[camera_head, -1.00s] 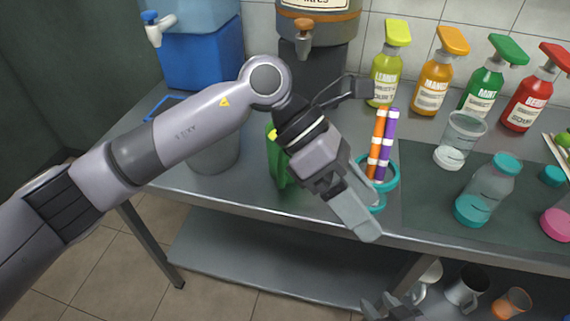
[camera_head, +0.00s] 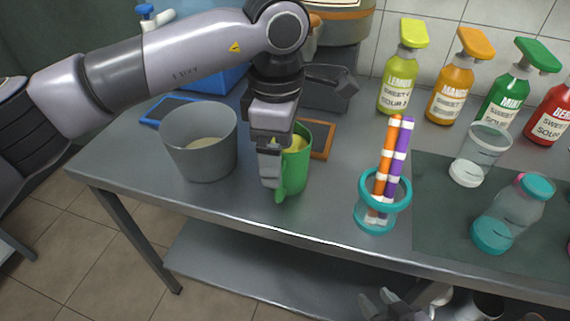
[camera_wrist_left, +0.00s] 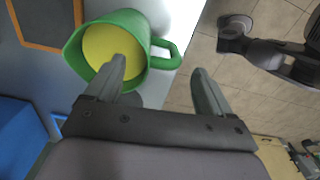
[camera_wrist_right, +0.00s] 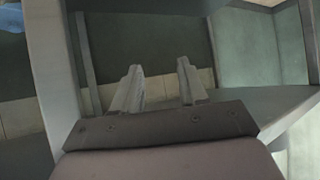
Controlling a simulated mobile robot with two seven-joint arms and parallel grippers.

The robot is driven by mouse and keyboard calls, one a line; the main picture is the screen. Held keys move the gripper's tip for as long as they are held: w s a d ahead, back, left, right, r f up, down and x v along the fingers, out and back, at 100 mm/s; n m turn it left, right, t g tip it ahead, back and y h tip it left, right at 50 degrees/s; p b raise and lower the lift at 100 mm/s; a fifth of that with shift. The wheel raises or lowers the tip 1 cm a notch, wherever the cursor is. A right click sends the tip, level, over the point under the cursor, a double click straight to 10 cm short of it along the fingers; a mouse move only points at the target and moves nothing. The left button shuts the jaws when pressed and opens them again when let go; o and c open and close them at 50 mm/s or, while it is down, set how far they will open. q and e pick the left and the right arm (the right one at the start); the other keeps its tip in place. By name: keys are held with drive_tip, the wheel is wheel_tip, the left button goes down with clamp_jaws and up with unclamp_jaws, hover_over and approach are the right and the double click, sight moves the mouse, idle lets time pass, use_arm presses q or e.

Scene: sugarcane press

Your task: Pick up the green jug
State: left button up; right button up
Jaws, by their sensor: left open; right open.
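The green jug (camera_head: 298,170) stands upright on the steel table with yellow liquid inside. Its handle faces the table's front edge. The left wrist view shows the jug from above (camera_wrist_left: 80,58), with its handle (camera_wrist_left: 172,50) at the right. My left gripper (camera_head: 272,178) is open at the handle side of the jug. In the left wrist view its fingers (camera_wrist_left: 158,66) are apart, one overlapping the jug's mouth and the other beyond the handle. Contact cannot be told. My right gripper (camera_head: 376,296) is open and empty, low in front of the table.
A grey bucket (camera_head: 190,152) stands left of the jug. A teal holder (camera_head: 376,217) with orange and purple tubes stands to the right. Syrup bottles (camera_head: 447,90) line the back. An orange-framed board (camera_head: 322,140) lies behind the jug. The table's front edge is close.

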sight(285, 169)
use_arm(q)
drive_tip(key=f, duration=0.4)
drive_tip(key=shift+s+d+f, duration=0.1)
drive_tip(key=shift+s+f, duration=0.1)
drive_tip(key=shift+f, duration=0.2)
drive_tip(key=shift+r, duration=0.1)
clamp_jaws()
drive_tip(key=shift+r, duration=0.2)
